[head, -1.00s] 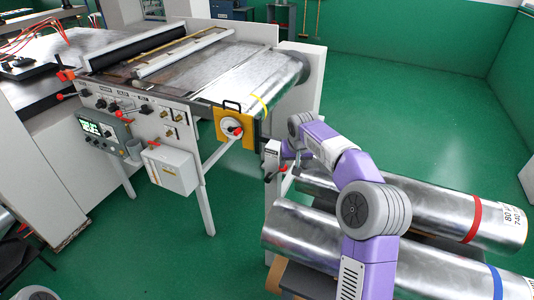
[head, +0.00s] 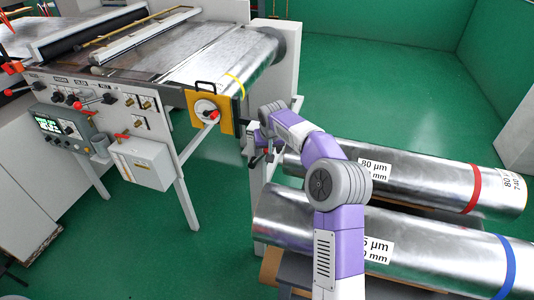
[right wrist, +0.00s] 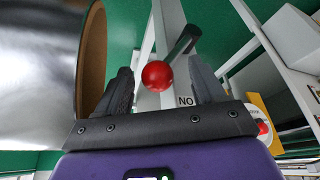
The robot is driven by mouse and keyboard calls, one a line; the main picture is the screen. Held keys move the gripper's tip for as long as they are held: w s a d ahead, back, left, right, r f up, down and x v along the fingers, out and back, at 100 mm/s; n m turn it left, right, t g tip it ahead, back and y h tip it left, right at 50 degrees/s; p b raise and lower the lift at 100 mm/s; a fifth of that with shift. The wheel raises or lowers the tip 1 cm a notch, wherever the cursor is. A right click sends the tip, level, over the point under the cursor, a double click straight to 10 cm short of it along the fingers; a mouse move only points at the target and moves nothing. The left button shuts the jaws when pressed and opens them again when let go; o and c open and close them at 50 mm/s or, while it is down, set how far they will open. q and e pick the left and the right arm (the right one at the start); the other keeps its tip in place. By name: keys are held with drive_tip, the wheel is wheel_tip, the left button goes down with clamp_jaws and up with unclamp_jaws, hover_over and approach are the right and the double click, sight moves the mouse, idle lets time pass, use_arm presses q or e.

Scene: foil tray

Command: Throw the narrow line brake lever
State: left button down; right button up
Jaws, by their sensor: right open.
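The brake lever shows in the right wrist view as a red ball knob (right wrist: 157,75) on a dark handle (right wrist: 182,44), in front of a pale post. My right gripper (right wrist: 161,84) is open, with one dark finger on each side of the knob. I see no clear finger contact with the knob. A label reading "NO" is partly hidden by the right finger. In the head view my right gripper (head: 259,148) is at the pale post (head: 256,190) by the machine's end and hides the lever there. My left gripper is not in view.
Two foil rolls, one with a red band (head: 420,180) and one with a blue band (head: 440,257), lie beside and below my right arm. A yellow plate (head: 222,101) with a red-handled dial is left of the gripper. Green floor is open behind.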

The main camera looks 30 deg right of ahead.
drive_tip(key=shift+w+d+f, duration=0.15)
drive_tip(key=shift+w+f, duration=0.15)
drive_tip(key=shift+f, duration=0.35)
